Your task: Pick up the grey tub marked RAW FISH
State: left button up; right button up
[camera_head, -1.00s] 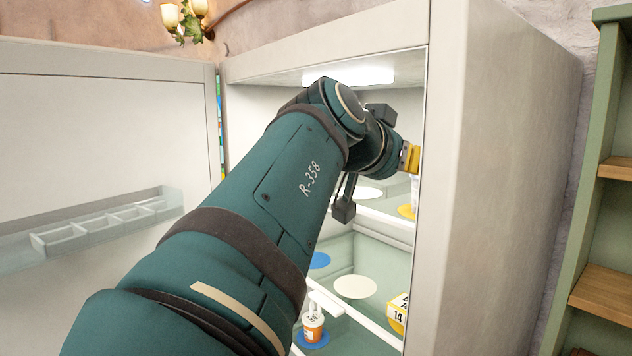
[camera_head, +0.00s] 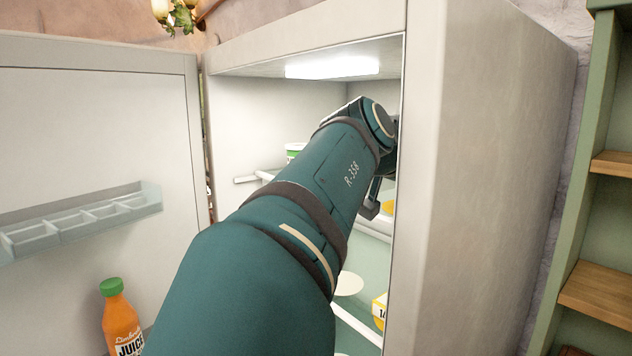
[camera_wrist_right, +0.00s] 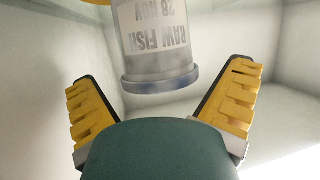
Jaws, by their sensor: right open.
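The grey tub marked RAW FISH (camera_wrist_right: 155,40) shows in the right wrist view, with its label upside down in the picture and its top part cut off. My right gripper (camera_wrist_right: 162,72) is open, with one yellow finger on each side. The tub lies between and beyond the fingertips, and I see no contact. The tub cannot be made out there. My left gripper is not in view.
The fridge's right wall (camera_head: 480,180) stands close beside my arm. The open door (camera_head: 90,140) is at the left with a rack (camera_head: 80,222) and a juice bottle (camera_head: 122,320). A green-lidded container (camera_head: 294,148) and a yellow box (camera_head: 379,310) are inside the fridge.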

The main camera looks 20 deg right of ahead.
jog(key=shift+w+d, duration=0.2)
jog(key=c, duration=1.3)
